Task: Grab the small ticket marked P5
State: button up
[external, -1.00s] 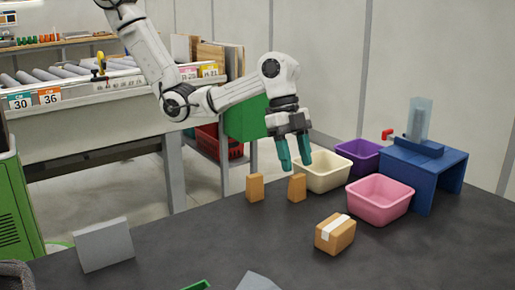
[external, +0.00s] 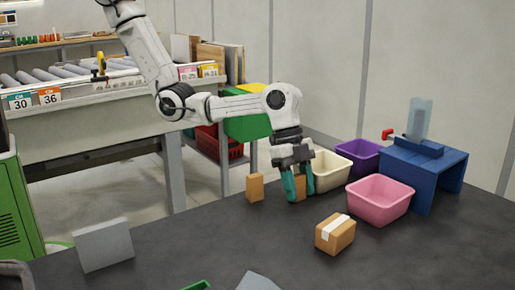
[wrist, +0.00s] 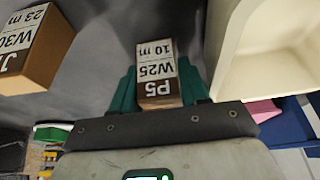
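The small ticket marked P5 (wrist: 156,65) is a brown block with a white label reading P5, W25, 10 m in the wrist view. It stands between the two teal fingers of my gripper (wrist: 158,88). In the external view the block (external: 299,186) stands on the dark table, partly hidden by the fingers. My gripper (external: 298,187) points down with one finger on either side of it. The finger spacing looks about as wide as before, so the gripper appears open around the block; contact is hard to tell.
A similar block (external: 255,188), labelled W30, 23 m (wrist: 35,45), stands to the left. A cream bin (external: 329,183) is close on the right, with purple (external: 362,152) and pink (external: 380,215) bins beyond. A taped carton (external: 335,240) sits in front.

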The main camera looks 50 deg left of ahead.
jog(key=c, duration=0.5)
jog(key=shift+r, duration=0.1)
jog(key=shift+c, duration=0.2)
